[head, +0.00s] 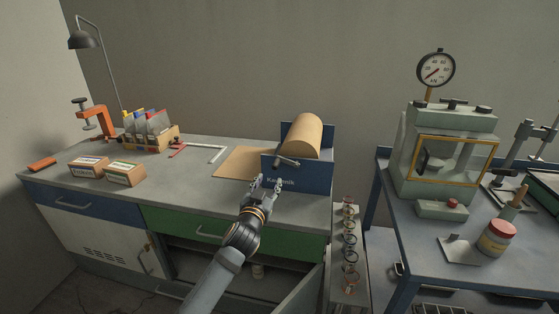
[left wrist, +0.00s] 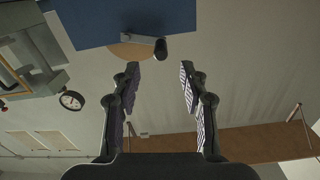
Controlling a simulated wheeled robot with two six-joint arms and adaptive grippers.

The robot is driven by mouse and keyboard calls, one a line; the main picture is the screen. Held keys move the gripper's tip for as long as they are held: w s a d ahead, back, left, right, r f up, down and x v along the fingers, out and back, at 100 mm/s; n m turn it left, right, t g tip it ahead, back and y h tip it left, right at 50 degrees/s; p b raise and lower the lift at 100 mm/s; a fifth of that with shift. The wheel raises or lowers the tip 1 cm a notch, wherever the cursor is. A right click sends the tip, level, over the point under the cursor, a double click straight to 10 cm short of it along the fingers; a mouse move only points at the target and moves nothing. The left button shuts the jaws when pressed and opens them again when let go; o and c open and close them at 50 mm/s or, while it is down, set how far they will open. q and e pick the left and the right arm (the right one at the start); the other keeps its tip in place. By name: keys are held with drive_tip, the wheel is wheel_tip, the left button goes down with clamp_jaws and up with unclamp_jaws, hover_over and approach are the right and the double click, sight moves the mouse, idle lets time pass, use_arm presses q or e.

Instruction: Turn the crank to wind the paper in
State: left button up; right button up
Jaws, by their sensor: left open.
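A blue paper winder (head: 300,180) stands on the bench with a brown paper roll (head: 305,136) on top. A sheet of brown paper (head: 240,162) lies flat on the bench to its left. The crank (head: 286,161) is on the winder's front face, a grey arm with a dark knob. In the left wrist view the crank (left wrist: 140,39) and its dark knob (left wrist: 160,49) lie beyond the fingertips, near the blue panel (left wrist: 120,18). My left gripper (head: 267,184) is open and empty in front of the winder, apart from the crank. My right gripper is not in view.
A rack of rings (head: 349,245) stands right of the bench. A green press with a gauge (head: 450,150) is on the right-hand table. Boxes (head: 124,174), a file holder (head: 150,135) and an orange clamp (head: 97,120) are at left. A cabinet door hangs open below.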

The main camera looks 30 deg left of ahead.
sight(274, 168)
use_arm(q)
drive_tip(key=x, duration=0.5)
drive_tip(key=shift+w+r+p, duration=0.15)
drive_tip(key=shift+r+p, duration=0.15)
drive_tip(key=shift+p, duration=0.05)
drive_tip(key=x, duration=0.3)
drive_tip(key=shift+w, duration=0.2)
drive_tip(key=shift+w+a, duration=0.15)
drive_tip(key=shift+w, duration=0.1)
drive_tip(key=shift+c, duration=1.1)
clamp_jaws()
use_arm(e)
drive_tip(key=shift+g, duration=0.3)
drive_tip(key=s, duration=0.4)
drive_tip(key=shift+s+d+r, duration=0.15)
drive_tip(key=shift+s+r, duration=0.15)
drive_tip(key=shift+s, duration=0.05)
